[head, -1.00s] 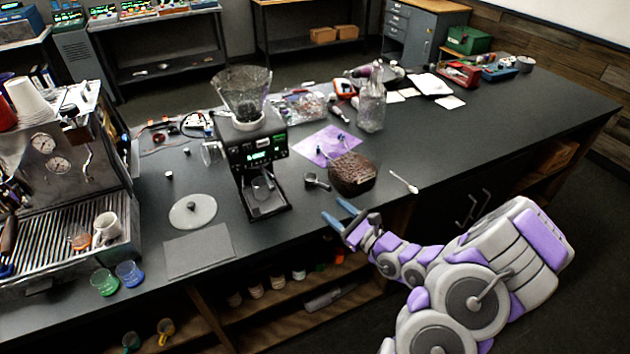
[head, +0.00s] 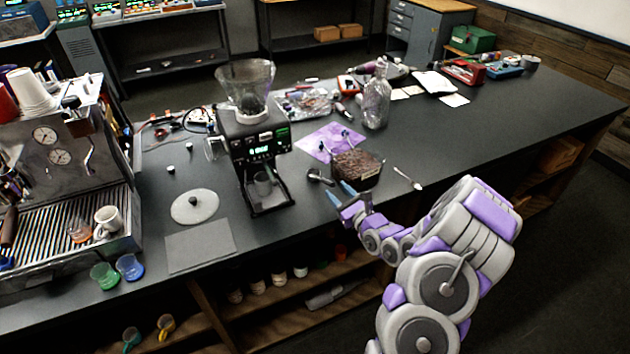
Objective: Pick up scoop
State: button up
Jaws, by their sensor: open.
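A small dark metal scoop (head: 319,177) with a round bowl and a short handle lies on the black counter. It is just left of a brown block-like container (head: 357,169) that looks full of coffee beans. My gripper (head: 340,193) is open and empty, with its blue fingertips pointing toward the scoop. The fingertips are near the counter's front edge, a little right of and in front of the scoop, and appear apart from it. I cannot tell their exact height above the counter.
A grinder (head: 258,140) stands left of the scoop. A silver spoon (head: 408,178) lies right of the container. Behind are a purple mat (head: 325,138) and a glass bottle (head: 376,100). The counter (head: 480,130) is clear to the right.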

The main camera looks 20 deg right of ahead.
aim_at(326, 180)
jog(key=shift+w+a+b, duration=0.2)
jog(key=shift+w+b, duration=0.1)
jog(key=shift+w, duration=0.85)
jog(key=shift+w+a+b, duration=0.2)
jog(key=shift+w+b, duration=0.05)
jog(key=shift+w, duration=0.95)
jog(key=shift+w+a+b, duration=0.2)
jog(key=shift+w+b, duration=0.1)
jog(key=shift+w, duration=0.85)
grip_shut()
